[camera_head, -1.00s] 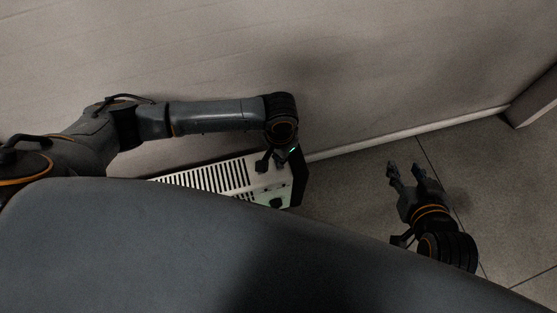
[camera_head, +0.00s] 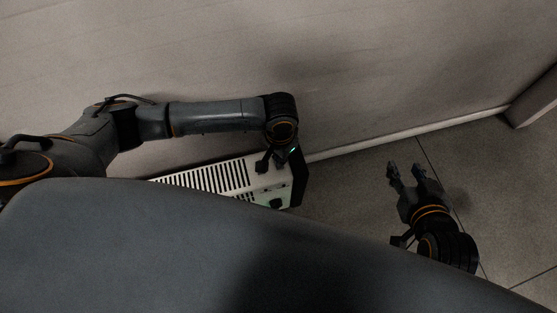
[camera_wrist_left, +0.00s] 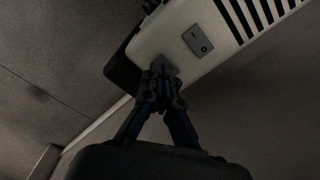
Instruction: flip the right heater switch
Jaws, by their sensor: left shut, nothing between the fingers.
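A white heater (camera_head: 257,178) with black vent slots and a black end stands low along the wall. It also shows in the left wrist view (camera_wrist_left: 178,26). There, one grey switch plate (camera_wrist_left: 197,40) is in plain sight. A second grey patch (camera_wrist_left: 168,66), likely the right switch, lies nearer the black end, partly hidden by my fingertips. My left gripper (camera_wrist_left: 163,78) is shut and empty, its tips at or very near this patch; contact cannot be told. In the head view, my left gripper (camera_head: 274,167) is over the heater's right end. My right gripper (camera_head: 406,170) is open and empty over the floor.
The pale wall (camera_head: 350,70) runs behind the heater, with a light skirting strip (camera_head: 410,132) at its foot. Tiled floor (camera_head: 345,185) is free between the heater and my right gripper. A dark block or wall edge (camera_head: 535,100) stands at far right.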

